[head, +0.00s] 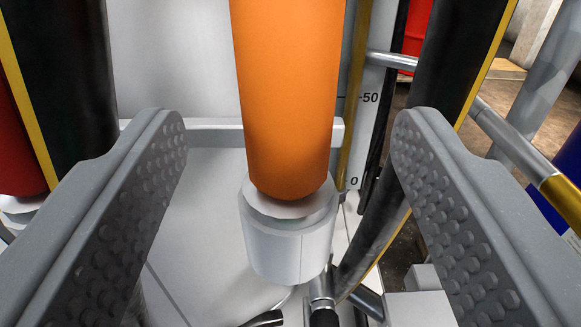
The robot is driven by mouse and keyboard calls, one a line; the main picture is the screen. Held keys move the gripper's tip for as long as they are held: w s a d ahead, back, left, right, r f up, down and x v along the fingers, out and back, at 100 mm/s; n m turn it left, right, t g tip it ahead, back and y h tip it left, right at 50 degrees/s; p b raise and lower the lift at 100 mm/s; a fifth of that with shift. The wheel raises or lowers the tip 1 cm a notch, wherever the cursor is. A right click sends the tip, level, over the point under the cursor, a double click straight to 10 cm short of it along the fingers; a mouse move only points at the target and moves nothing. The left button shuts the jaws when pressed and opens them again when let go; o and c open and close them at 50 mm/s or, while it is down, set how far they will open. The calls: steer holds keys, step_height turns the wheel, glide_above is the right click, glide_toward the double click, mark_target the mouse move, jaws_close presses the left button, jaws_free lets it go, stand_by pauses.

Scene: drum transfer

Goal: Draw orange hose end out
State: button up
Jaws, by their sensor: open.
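The orange hose end (288,95) hangs down from the top middle of the head view. Its rounded lower end meets a white cylindrical holder (287,240); whether it sits inside or on top of it is hard to tell. My gripper (290,150) is open, with one grey studded finger on the left and one on the right. The orange hose shows between the fingers, with a gap on each side, and neither finger appears to touch it. The hose's upper part is out of view.
Black hoses with yellow stripes stand at left (68,75) and right (455,60). A red hose (15,140) is at far left. A scale marked 0 and 50 (368,125) stands behind, right of the orange hose. A metal rail (510,140) and a blue drum (555,205) are at right.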

mark_target(288, 121)
steer(key=shift+w+b, duration=0.6)
steer(key=shift+w, duration=1.6)
jaws_close()
steer(key=shift+r, duration=0.15)
steer(key=shift+r+p, duration=0.95)
steer(key=shift+r, duration=1)
steer(key=shift+r, duration=0.1)
steer(key=shift+r+p, duration=0.8)
steer(key=shift+r, duration=1.1)
